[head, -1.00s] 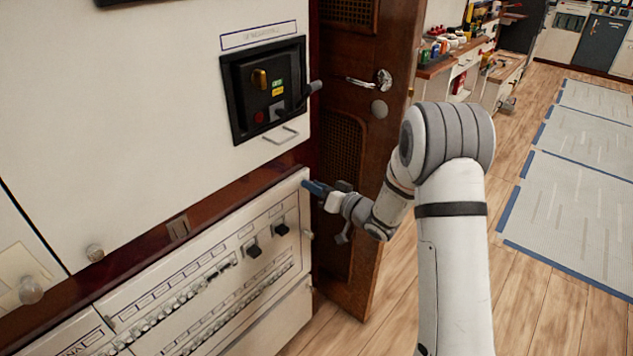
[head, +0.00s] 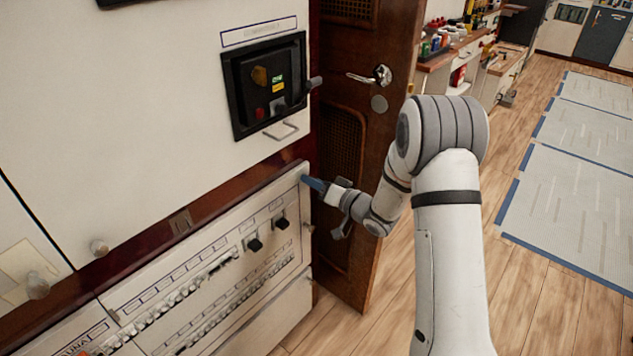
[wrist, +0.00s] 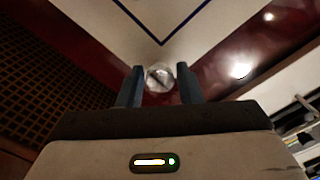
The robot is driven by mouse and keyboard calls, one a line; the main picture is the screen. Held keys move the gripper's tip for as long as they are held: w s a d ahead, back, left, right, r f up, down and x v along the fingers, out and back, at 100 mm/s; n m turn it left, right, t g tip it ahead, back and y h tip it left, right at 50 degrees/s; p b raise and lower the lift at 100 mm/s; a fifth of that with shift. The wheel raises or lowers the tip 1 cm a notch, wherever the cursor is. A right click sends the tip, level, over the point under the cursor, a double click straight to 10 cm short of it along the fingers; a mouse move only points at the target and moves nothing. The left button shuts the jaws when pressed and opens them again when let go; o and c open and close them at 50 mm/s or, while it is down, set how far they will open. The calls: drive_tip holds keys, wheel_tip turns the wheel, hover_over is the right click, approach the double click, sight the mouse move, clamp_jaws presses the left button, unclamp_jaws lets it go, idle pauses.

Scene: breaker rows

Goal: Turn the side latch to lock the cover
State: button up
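The white breaker cover (head: 215,290) fills the lower left of the head view, with rows of switches and two black knobs. In the wrist view a small round metallic latch (wrist: 160,77) with a dark slot across it sits near the corner of a blue-lined white panel. My gripper (wrist: 160,86) is open, with one blue finger on each side of the latch. Whether the fingers touch it I cannot tell. In the head view my gripper (head: 313,184) is at the cover's upper right edge, and the latch is hidden behind it.
A black switch box (head: 265,85) with a handle sticking out is on the white panel above. A brown door (head: 350,150) with a metal handle stands close behind my gripper. A small knob (head: 309,229) projects from the cover's right edge. Wooden floor (head: 545,280) is clear at right.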

drive_tip(key=o, duration=0.3)
drive_tip(key=shift+r, duration=0.1)
drive_tip(key=shift+d, duration=0.1)
drive_tip(key=v, duration=0.7)
drive_tip(key=shift+s+d, duration=0.2)
drive_tip(key=shift+d, duration=0.1)
